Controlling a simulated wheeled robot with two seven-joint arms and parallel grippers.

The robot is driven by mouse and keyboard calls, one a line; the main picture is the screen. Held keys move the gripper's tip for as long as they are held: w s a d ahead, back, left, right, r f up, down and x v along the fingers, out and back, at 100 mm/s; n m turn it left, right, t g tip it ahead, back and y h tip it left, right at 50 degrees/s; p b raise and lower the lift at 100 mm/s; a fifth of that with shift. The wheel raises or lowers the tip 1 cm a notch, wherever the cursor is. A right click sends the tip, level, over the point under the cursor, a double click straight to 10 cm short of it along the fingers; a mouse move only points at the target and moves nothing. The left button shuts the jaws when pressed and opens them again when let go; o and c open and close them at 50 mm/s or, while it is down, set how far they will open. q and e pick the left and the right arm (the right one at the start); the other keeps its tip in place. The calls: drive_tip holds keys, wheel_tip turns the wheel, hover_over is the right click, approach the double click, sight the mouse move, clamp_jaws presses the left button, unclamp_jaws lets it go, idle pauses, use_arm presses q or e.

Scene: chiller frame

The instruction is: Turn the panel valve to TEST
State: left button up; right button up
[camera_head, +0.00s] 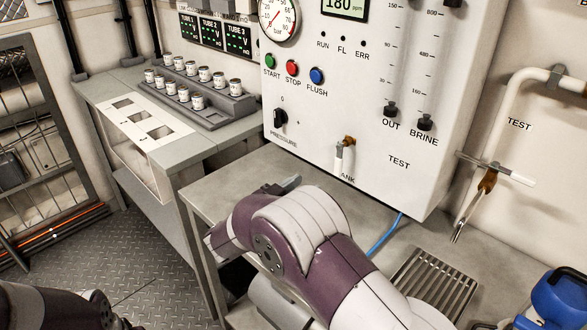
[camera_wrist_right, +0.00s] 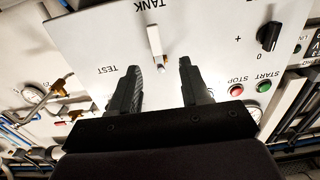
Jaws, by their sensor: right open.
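The panel valve has a brass stem and a white lever handle (camera_head: 339,161) on the white panel (camera_head: 225,45). The handle points down at the TANK label, and the TEST label (camera_head: 399,162) is to its right. In the right wrist view the panel appears upside down, with the handle (camera_wrist_right: 154,40) pointing toward TANK. My right gripper (camera_wrist_right: 159,66) is open and empty, its two fingers facing the panel on either side of the handle's line. I cannot tell its depth to the handle. In the head view my right arm hides most of this gripper. My left gripper is out of view.
A black pressure knob (camera_head: 280,118) and the start, stop and flush buttons (camera_head: 292,68) are on the panel's left. A pipe valve (camera_head: 487,181) is on the right wall. A grate (camera_head: 432,280) and blue object (camera_head: 562,298) are lower right. A vial rack (camera_head: 215,105) stands left.

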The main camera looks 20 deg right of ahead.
sight(337, 166)
drive_tip(key=x, duration=1.2)
drive_tip(key=shift+s+d+r, duration=0.15)
drive_tip(key=shift+d, duration=0.25)
clamp_jaws()
